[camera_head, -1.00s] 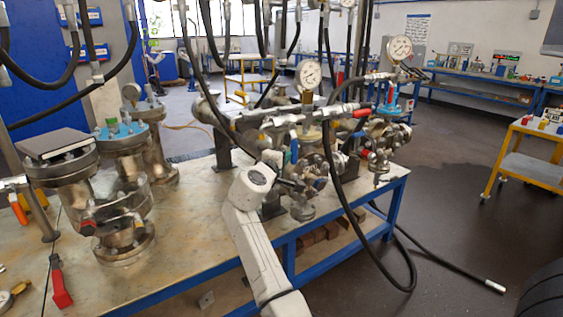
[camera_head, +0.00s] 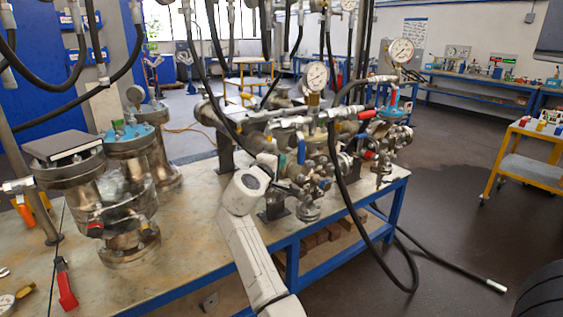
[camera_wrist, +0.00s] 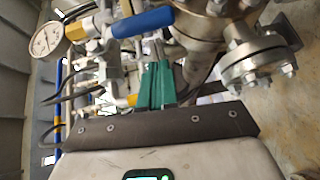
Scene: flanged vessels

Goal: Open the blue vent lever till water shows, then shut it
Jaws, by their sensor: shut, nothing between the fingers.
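The blue lever (camera_head: 301,151) stands upright among the metal valves and flanges at the middle of the bench. In the wrist view, a blue lever handle (camera_wrist: 143,22) lies across the top, left of a large flange. My gripper (camera_wrist: 157,62) shows there with green fingers together and empty. Its tips lie just below the blue handle in the picture; I cannot tell whether they touch it. In the head view, my arm's wrist hides most of the gripper. No water can be made out at the vent.
A black hose (camera_head: 345,190) hangs in front of the valves. Pressure gauges (camera_head: 315,76) rise above the piping. A flanged vessel (camera_head: 120,215) stands at the left on the bench (camera_head: 190,235). A red-handled tool (camera_head: 66,288) lies near the front left.

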